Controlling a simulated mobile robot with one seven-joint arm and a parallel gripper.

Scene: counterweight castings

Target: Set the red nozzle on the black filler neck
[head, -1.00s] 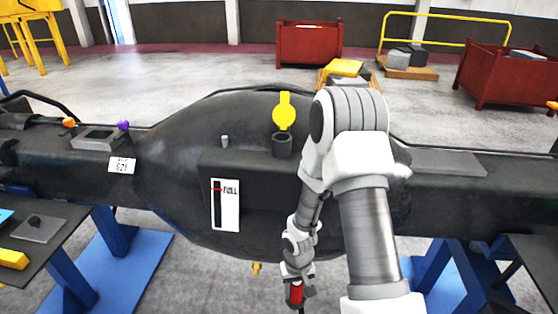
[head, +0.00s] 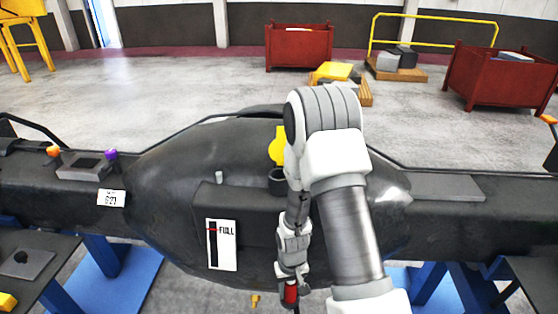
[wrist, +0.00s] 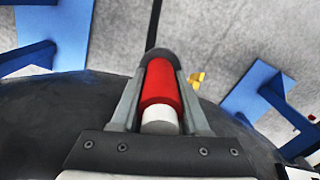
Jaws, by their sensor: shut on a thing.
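My gripper (head: 290,296) is low in front of the black tank, at the bottom of the head view. It is shut on the red nozzle (head: 291,291). In the wrist view the red nozzle (wrist: 161,84) lies between the two fingers, with a white part toward the gripper's palm. The black filler neck (head: 277,181) stands on top of the tank, partly hidden behind my arm. Its yellow cap (head: 277,146) is raised behind the neck's opening, also partly covered by my arm. The nozzle is apart from the neck, well below it.
The tank (head: 165,165) carries a FULL gauge (head: 221,244) on its front and a small grey stub (head: 219,177) on top. A small yellow fitting (head: 255,300) hangs beneath it. Blue stands (head: 105,245) support the beam. Side tables flank it. Red bins (head: 300,46) stand far back.

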